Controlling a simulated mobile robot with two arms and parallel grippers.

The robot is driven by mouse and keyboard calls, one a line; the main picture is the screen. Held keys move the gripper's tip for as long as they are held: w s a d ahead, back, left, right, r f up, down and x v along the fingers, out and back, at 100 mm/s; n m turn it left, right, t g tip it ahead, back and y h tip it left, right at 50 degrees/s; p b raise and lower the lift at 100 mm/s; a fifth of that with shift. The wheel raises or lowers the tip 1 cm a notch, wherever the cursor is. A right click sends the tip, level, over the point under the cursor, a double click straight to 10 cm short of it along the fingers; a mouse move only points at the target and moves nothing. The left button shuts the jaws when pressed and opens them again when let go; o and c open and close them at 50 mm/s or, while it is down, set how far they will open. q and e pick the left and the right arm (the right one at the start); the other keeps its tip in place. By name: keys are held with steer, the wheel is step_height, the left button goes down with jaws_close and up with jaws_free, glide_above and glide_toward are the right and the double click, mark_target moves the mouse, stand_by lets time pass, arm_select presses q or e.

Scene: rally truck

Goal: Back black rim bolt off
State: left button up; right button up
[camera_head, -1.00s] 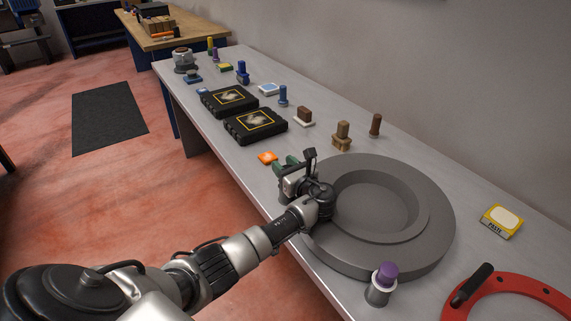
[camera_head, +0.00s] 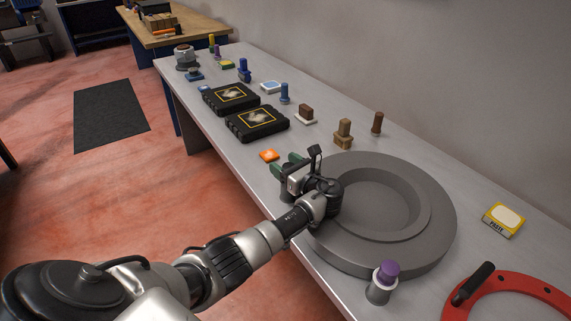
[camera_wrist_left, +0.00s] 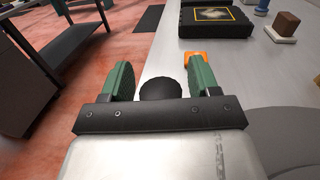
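My left gripper (camera_head: 285,164) is low over the workbench (camera_head: 225,150), at the near left side of the big grey rim (camera_head: 436,243). In the left wrist view its two green fingers (camera_wrist_left: 160,74) are apart. A black round knob (camera_wrist_left: 160,89), perhaps the top of the black rim bolt, shows between them, with a gap on each side. Its lower part is hidden behind the gripper's crossbar. In the head view my gripper and wrist mostly cover that spot. The right gripper is not in view.
An orange block (camera_head: 269,156) lies just beyond the left fingers. Two black cases (camera_head: 257,123) and several coloured bolts and blocks stand farther along. A purple-topped bolt (camera_head: 384,280), a red ring (camera_head: 499,283) and a yellow paste tin (camera_head: 503,219) are on the near side.

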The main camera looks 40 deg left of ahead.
arm_select(q)
steer(key=shift+r, duration=0.1)
steer(key=v, duration=1)
steer(key=shift+s+d+b, duration=0.1)
steer(key=shift+d+b, duration=0.3)
